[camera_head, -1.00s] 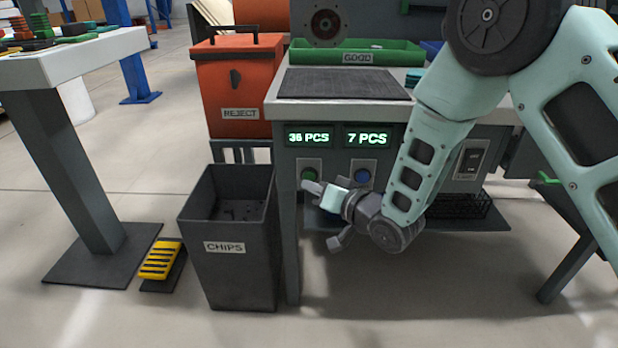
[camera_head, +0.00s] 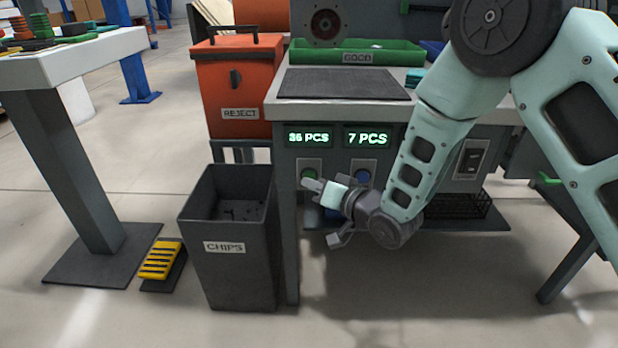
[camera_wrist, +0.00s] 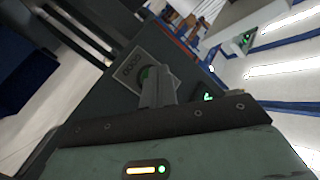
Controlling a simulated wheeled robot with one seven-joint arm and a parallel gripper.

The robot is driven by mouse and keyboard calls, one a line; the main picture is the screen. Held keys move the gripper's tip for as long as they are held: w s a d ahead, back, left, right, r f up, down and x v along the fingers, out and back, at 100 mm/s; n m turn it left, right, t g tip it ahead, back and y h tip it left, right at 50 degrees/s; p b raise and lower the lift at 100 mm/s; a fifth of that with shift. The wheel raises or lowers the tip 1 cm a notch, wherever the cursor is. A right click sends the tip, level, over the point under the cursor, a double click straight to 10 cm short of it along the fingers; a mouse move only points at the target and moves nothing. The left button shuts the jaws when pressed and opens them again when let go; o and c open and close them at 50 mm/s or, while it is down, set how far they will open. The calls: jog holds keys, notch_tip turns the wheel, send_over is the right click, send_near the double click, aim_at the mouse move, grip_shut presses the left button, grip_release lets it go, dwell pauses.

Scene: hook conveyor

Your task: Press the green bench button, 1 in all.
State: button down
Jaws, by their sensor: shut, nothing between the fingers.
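The green bench button (camera_head: 309,174) sits on a small grey plate on the front of the bench, under the "36 PCS" display. My gripper (camera_head: 308,184) is shut and empty, its fingertips just below and in front of the green button in the head view. In the wrist view the green button (camera_wrist: 146,74) shows partly behind my shut fingers (camera_wrist: 154,76). I cannot tell whether the fingertips touch it.
A blue button (camera_head: 362,176) sits to the right under the "7 PCS" display (camera_head: 367,138). A dark CHIPS bin (camera_head: 228,270) stands at the left below. The bench top (camera_head: 272,97) overhangs above. A yellow pedal (camera_head: 161,260) lies on the floor.

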jog(key=shift+w, duration=0.4)
jog(key=shift+s, duration=0.15)
dwell(0.5)
jog(key=shift+s, duration=0.7)
jog(key=shift+s, duration=2.5)
jog(key=shift+a+r, duration=0.1)
